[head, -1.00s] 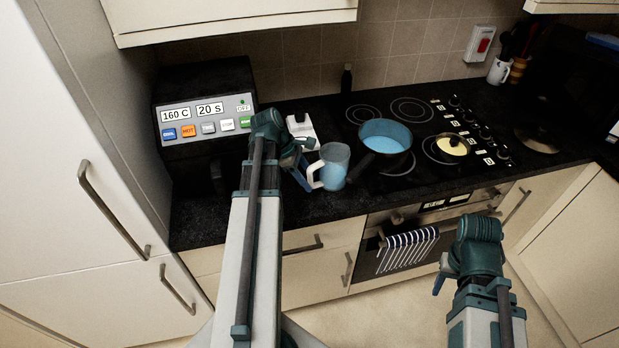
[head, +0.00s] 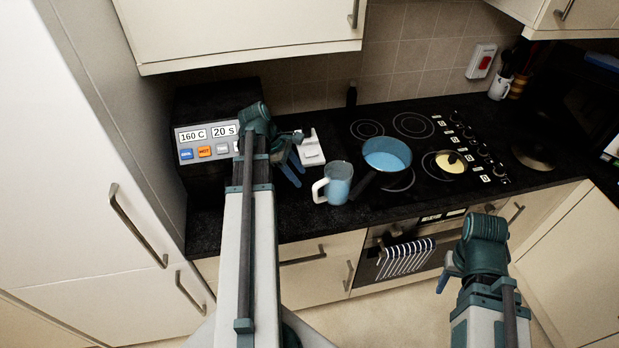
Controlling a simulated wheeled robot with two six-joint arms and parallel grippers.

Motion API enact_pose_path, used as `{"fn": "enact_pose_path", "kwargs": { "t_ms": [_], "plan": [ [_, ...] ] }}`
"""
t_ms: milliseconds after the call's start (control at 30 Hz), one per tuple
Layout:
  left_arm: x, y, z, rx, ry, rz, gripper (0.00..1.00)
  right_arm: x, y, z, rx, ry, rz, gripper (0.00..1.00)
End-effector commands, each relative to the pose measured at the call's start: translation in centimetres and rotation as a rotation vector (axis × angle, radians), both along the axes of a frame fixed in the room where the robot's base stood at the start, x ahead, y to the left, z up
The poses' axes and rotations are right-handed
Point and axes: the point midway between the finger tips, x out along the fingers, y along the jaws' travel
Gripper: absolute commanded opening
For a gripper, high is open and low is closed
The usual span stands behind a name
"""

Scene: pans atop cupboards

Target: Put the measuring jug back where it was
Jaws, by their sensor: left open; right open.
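The measuring jug (head: 339,183) stands upright on the black worktop, just left of the hob and in front of the blue pan. It is bluish and see-through, with a white handle on its left side. My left gripper (head: 294,166) is open, to the left of the jug and a little above the worktop, apart from the handle. My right gripper (head: 444,274) is low in front of the oven, away from the worktop. Its fingers are partly hidden behind its own wrist.
A blue pan (head: 387,154) sits on the hob, its dark handle pointing towards the jug. A small pan (head: 450,162) with yellow contents is right of it. A white device (head: 311,150) stands behind my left gripper. The control box (head: 207,104) is at the left. Cupboards (head: 245,30) hang above.

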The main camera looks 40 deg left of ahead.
Motion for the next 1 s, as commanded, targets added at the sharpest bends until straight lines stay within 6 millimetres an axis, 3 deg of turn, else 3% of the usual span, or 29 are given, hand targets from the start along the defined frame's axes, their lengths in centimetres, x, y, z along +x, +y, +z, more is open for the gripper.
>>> {"fn": "enact_pose_path", "kwargs": {
  "t_ms": [233, 367, 667, 800, 1000],
  "plan": [
    [0.1, -0.3, -0.1, 0.003, 0.000, -0.012, 0.51, 0.0, 0.0, 0.0, 0.000, 0.000, 0.000, 0.50],
    [0.7, -2.9, -0.3, 0.037, -0.004, -0.123, 0.51, 0.0, 0.0, 0.0, 0.000, 0.000, 0.000, 0.50],
    [1.7, -17.6, -1.6, 0.240, -0.050, -0.863, 0.51, 0.0, 0.0, 0.0, 0.000, 0.000, 0.000, 0.50],
    [0.7, -24.1, -2.0, 0.328, -0.081, -1.246, 0.51, 0.0, 0.0, 0.0, 0.000, 0.000, 0.000, 0.50],
    [-2.0, -31.9, -2.3, 0.435, -0.126, -1.775, 0.51, 0.0, 0.0, 0.0, 0.000, 0.000, 0.000, 0.50]
  ]
}}
